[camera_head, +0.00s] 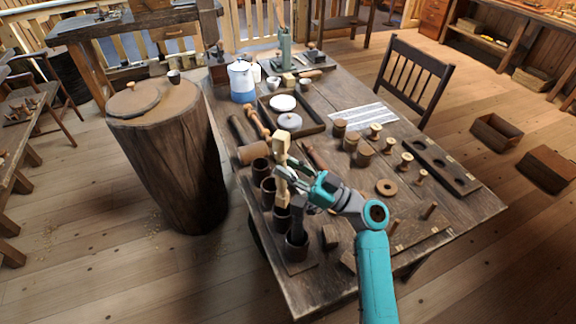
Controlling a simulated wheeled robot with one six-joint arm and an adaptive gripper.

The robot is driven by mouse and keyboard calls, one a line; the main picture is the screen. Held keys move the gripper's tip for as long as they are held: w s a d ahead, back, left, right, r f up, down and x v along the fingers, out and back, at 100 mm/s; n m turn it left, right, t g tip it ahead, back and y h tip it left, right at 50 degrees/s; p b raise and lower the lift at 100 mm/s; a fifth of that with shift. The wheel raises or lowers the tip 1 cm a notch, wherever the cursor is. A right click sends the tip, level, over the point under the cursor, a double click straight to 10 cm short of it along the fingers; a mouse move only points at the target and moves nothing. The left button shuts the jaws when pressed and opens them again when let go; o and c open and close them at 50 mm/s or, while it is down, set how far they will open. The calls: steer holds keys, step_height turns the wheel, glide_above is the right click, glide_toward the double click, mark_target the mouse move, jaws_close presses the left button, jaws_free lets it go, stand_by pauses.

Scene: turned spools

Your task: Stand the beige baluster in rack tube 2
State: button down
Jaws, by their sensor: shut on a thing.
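The beige baluster (281,146) is upright, with its squared top above my gripper. My gripper (284,171) is shut on its middle, coming in from the right. The rack is a row of dark tubes along the table's left edge, with a far tube (260,167), another (268,190) nearer, and a near tube (297,246) at the front. The baluster's lower end overlaps the third tube from the back (281,220) in the picture. I cannot tell whether it is inside or above it. Tube numbers are not legible.
A dark upright piece (298,219) shows at the near tube. A mallet (252,153) lies behind the rack. A tray (310,127) holds round lids, and a blue-and-white pot (241,82) stands beyond. Several small spools and jars stand right of centre. A stump (170,160) stands left of the table.

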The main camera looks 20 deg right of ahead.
steer(key=shift+f, duration=0.5)
stand_by(0.8)
steer(key=shift+f, duration=0.4)
steer(key=shift+f, duration=0.25)
steer(key=shift+f, duration=1.05)
steer(key=shift+f, duration=0.1)
steer(key=shift+f, duration=1.4)
steer(key=c, duration=0.8)
jaws_free()
